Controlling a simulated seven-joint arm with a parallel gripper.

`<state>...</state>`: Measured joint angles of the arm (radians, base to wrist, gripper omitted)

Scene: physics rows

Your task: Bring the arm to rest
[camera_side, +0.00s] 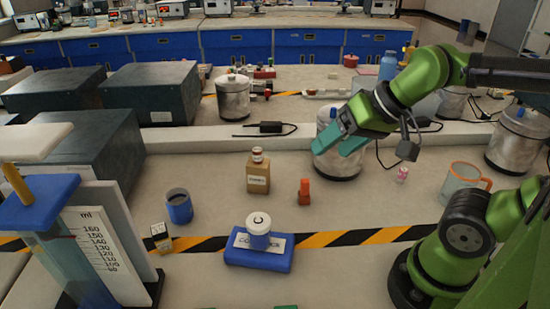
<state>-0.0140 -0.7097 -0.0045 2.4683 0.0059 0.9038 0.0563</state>
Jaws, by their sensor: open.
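My gripper (341,141) is at the end of my green arm, held above the bench right of centre. Its two teal fingers point down and left, apart, with nothing seen between them. A silver canister (338,163) stands behind the gripper and is partly hidden by it. A white-capped container (258,232) stands upright on a blue block (258,257) with a label at the front. My gripper is well apart from both, up and to the right.
A brown bottle (258,175), an orange-red piece (304,192) and a blue cup (179,206) stand mid-bench. A clear orange-rimmed mug (461,181) stands at right. A measuring cylinder (62,235) and dark boxes (152,92) fill the left. Bare bench lies front centre.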

